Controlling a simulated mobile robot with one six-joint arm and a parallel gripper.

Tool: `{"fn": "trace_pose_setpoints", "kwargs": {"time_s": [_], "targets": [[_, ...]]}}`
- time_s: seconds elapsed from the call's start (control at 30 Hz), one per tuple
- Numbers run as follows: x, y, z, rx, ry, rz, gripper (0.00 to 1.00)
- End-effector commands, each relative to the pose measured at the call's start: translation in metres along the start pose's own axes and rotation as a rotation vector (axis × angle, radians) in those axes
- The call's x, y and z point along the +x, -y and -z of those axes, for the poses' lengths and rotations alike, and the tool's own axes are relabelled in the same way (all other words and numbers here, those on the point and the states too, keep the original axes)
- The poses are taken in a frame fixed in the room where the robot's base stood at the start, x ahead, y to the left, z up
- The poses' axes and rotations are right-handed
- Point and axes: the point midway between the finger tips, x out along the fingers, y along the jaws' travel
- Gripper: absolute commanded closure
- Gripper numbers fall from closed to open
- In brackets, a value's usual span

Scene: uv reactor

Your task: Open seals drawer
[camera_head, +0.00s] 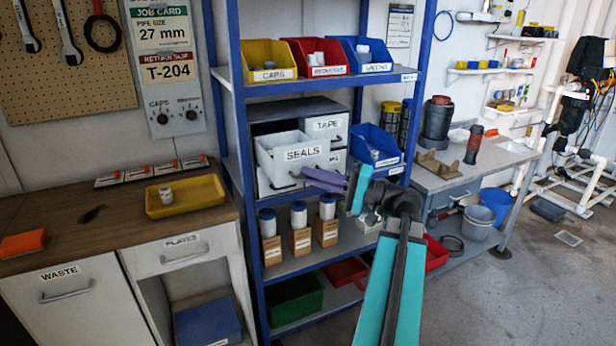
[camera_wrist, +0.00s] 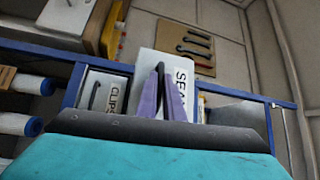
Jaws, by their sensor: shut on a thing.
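The white seals drawer (camera_head: 293,153) stands out from its grey cabinet on the blue shelf rack, with its open top showing in the head view. Its label reads SEALS. In the wrist view the drawer's front (camera_wrist: 182,72) shows ahead, with the label partly hidden by my fingers. My gripper (camera_head: 308,173) has purple fingers at the lower right of the drawer's front, shut at its handle. The fingers also show in the wrist view (camera_wrist: 160,72), close together. The handle itself is mostly hidden by them.
The tape drawer (camera_head: 327,125) is closed beside it. Yellow, red and blue bins stand on the shelf above; a blue bin (camera_head: 376,146) is close on the right. White bottles (camera_head: 298,212) on small boxes stand below. Blue rack posts (camera_head: 238,150) flank the cabinet.

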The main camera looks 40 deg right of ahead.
Motion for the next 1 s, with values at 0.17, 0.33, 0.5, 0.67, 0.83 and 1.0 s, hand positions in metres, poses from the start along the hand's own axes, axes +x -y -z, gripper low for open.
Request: {"fn": "trace_pose_setpoints", "kwargs": {"time_s": [0.17,0.33,0.5,0.67,0.83,1.0], "targets": [[0.002,-0.002,0.003,0.001,-0.01,-0.003,0.91],[0.006,-0.002,0.001,0.001,-0.002,-0.001,0.74],[0.009,-0.001,-0.002,0.002,0.005,0.001,0.74],[0.009,-0.001,-0.003,0.002,0.009,0.002,0.74],[0.0,-0.001,-0.003,0.002,0.009,0.002,0.74],[-0.018,-0.001,-0.003,0.002,0.007,0.002,0.74]]}}
